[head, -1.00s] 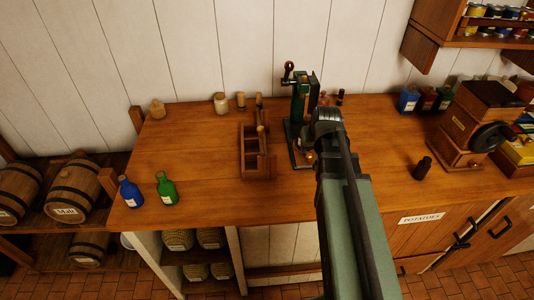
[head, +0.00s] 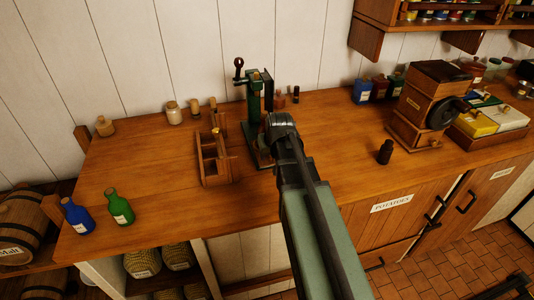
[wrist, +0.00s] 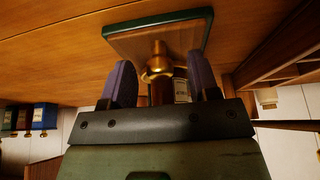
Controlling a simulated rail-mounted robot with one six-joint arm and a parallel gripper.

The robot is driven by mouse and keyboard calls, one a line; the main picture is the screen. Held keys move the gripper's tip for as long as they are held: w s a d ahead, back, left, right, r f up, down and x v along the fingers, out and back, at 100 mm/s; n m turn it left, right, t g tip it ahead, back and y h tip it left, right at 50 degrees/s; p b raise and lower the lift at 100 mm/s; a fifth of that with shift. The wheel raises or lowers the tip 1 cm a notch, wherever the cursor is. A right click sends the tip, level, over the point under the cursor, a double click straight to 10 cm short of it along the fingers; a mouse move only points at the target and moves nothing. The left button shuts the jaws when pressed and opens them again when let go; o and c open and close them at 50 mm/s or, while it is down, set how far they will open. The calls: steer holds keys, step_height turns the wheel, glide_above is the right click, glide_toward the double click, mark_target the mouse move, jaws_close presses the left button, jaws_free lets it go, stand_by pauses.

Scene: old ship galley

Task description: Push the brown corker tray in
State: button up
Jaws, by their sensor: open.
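The green corker (head: 254,98) stands upright towards the back of the counter. Its flat brown base or tray with a green edge (head: 257,158) is partly hidden by my arm. In the wrist view a brown board with a green rim (wrist: 188,36) lies just past my fingertips. My gripper (wrist: 161,80) is open, its two dark fingers apart. A brass knob-like part (wrist: 158,66) and a dark labelled bottle (wrist: 181,88) show between the fingers; I cannot tell whether they touch. In the head view my gripper (head: 281,122) is at the corker's right front, its fingers hidden.
A wooden rack (head: 213,165) stands close left of the corker. Blue (head: 76,217) and green (head: 120,209) bottles stand at the left front.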

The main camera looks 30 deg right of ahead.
mark_target(263, 117)
steer(key=c, duration=0.9)
steer(key=shift+w+d, duration=0.35)
steer(key=shift+w, duration=1.45)
steer(key=shift+w+d, duration=0.4)
steer(key=shift+w, duration=1.35)
steer(key=shift+w+d, duration=0.35)
steer(key=shift+w, duration=1.45)
steer(key=o, duration=0.9)
step_height(263, 117, up, 7)
steer(key=p, duration=0.7)
steer(key=shift+r, duration=0.2)
steer(key=shift+f, duration=0.15)
steer(key=shift+s, duration=0.1)
steer(key=s+a+n+g, duration=0.1)
steer(key=s+a+g, duration=0.1)
steer(key=s+a, duration=0.7)
steer(key=s+a+f+n+g, duration=0.1)
steer(key=s+a+g, duration=0.1)
steer(key=s+a, duration=0.8)
steer(key=s, duration=0.6)
steer(key=shift+s+a+f+g+y, duration=0.2)
steer(key=shift+a+g+y, duration=0.1)
steer(key=shift+y, duration=0.1)
